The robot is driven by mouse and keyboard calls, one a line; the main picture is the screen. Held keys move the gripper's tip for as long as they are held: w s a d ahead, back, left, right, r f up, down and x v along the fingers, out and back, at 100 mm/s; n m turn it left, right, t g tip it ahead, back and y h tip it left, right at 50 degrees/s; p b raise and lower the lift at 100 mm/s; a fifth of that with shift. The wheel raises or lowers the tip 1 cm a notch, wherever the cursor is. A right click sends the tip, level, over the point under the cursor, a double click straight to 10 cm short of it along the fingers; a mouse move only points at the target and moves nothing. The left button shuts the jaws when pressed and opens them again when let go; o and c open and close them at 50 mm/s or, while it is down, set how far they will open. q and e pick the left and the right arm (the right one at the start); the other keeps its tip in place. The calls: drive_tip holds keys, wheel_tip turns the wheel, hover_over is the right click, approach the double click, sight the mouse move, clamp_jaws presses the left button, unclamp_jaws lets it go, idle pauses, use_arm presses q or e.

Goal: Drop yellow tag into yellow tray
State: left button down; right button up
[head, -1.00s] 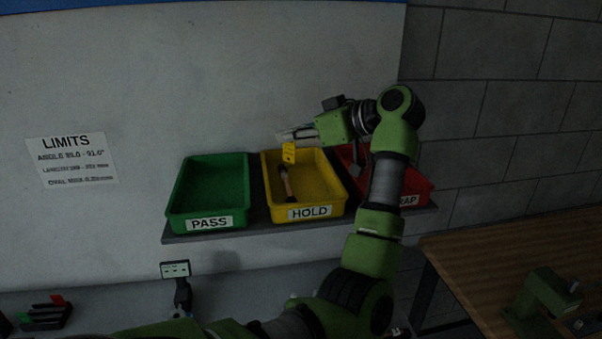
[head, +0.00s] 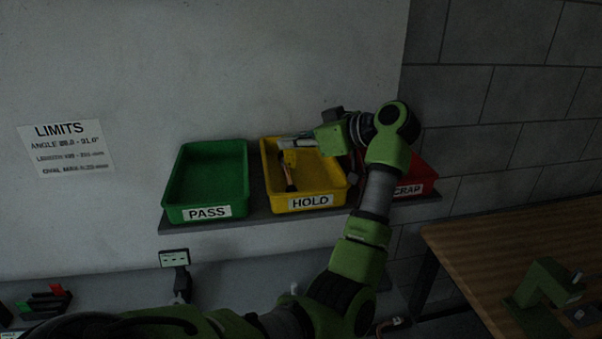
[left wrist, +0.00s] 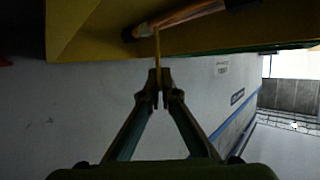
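The yellow tray (head: 330,185), labelled HOLD, stands in the middle of the shelf. A copper tube (head: 289,176) lies in it; the tube also shows in the left wrist view (left wrist: 185,16). My left gripper (head: 284,143) is over the back of the yellow tray. Its fingertips (left wrist: 158,82) are shut on the thin yellow tag (left wrist: 157,52), seen edge-on in the left wrist view. In the head view the tag (head: 289,157) hangs low beside the tube's upper end; I cannot tell whether it touches the tube. My right gripper is not in view.
A green PASS tray (head: 209,175) stands to the left and a red SCRAP tray (head: 424,176) to the right, partly behind my arm. A wooden table (head: 500,240) is at the right. Green and red tags (head: 45,300) sit at the lower left.

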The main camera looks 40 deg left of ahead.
use_arm(q)
drive_tip(key=c, duration=2.7)
unclamp_jaws()
drive_tip(key=shift+s+d+r, duration=0.1)
drive_tip(key=shift+d, duration=0.05)
drive_tip(key=o, duration=0.5)
drive_tip(key=v, duration=1.2)
drive_tip(key=shift+f, duration=0.2)
